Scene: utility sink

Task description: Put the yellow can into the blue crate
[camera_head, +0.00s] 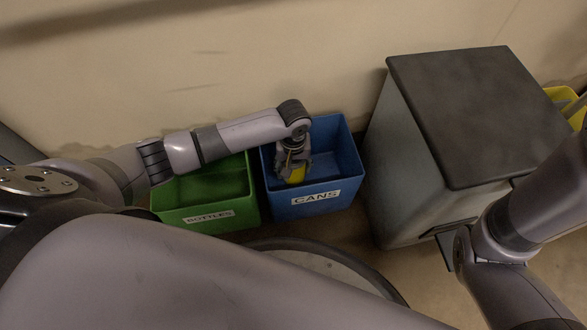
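The blue crate (345,160), labelled "CANS", stands on the floor against the wall in the middle of the head view. My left arm reaches in from the left and bends down over it. My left gripper (291,170) points down at the crate's left part, within its opening. The yellow can (294,176) shows at the fingertips, partly covered by the fingers, and the gripper appears shut on it. I cannot tell whether the can touches the crate floor. My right arm is at the lower right, and its gripper is out of view.
A green crate (222,214), labelled "BOTTLES", stands just left of the blue crate, under my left arm. A grey cabinet with a dark top (480,105) stands close on the right. A yellow object (562,95) shows partly behind it. The wall is close behind the crates.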

